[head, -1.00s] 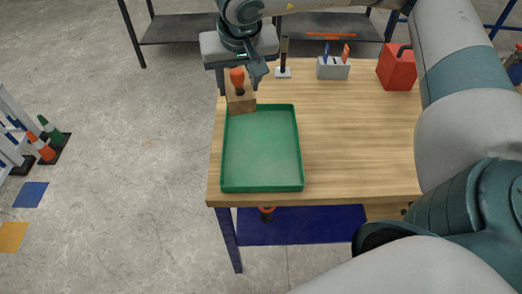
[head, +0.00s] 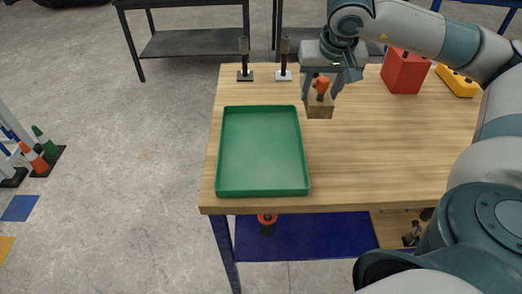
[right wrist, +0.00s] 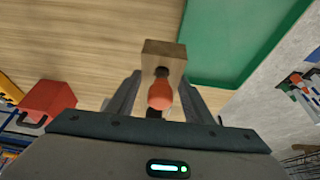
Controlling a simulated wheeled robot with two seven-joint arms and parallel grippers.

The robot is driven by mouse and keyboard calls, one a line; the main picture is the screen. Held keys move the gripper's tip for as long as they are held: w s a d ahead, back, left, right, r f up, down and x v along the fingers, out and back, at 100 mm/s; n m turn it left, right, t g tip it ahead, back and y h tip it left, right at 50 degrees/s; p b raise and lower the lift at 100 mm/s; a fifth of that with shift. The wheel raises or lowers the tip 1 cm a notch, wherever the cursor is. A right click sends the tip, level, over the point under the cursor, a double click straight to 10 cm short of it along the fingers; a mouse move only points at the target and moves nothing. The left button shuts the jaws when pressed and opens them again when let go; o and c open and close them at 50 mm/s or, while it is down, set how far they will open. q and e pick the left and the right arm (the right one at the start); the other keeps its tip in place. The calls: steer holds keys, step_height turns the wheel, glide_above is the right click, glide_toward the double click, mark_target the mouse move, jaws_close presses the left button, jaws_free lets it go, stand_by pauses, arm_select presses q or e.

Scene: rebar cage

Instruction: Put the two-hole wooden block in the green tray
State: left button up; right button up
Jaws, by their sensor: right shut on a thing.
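My right gripper (head: 327,84) is shut on the wooden block (head: 319,107), to the right of the green tray's far right corner. An orange-handled tool (head: 322,86) stands up from the block between the fingers. In the right wrist view the fingers flank the block (right wrist: 165,55), and the orange handle (right wrist: 160,95) points toward the camera. The block's holes cannot be made out. How far it is above the table is hard to tell. The green tray (head: 215,165) is empty on the table's left side; part of it shows in the right wrist view (right wrist: 240,40). My left gripper is out of view.
Two dark upright tools on small bases, one black (head: 245,62) and one white (head: 284,62), stand at the table's back edge. A red container (head: 404,72) and a yellow item (head: 456,82) are at the back right. The wooden table (head: 380,150) is clear right of the tray.

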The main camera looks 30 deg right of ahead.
steer(key=shift+a, duration=0.1)
steer(key=a+f+p, duration=0.1)
steer(key=a+f, duration=0.1)
steer(key=a, duration=0.1)
steer(key=w+a+f+p, duration=0.1)
steer(key=a+f, duration=0.1)
steer(key=a, duration=0.2)
steer(key=w+a+f+p, duration=0.1)
steer(key=a+f, duration=0.2)
steer(key=a, duration=0.1)
steer(key=shift+w+a, duration=0.2)
steer(key=shift+w, duration=0.05)
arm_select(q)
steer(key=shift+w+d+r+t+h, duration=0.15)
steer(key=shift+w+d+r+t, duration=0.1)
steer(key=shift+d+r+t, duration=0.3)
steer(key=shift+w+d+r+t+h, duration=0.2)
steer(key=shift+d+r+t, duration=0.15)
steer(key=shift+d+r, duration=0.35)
arm_select(e)
steer(key=shift+f, duration=0.1)
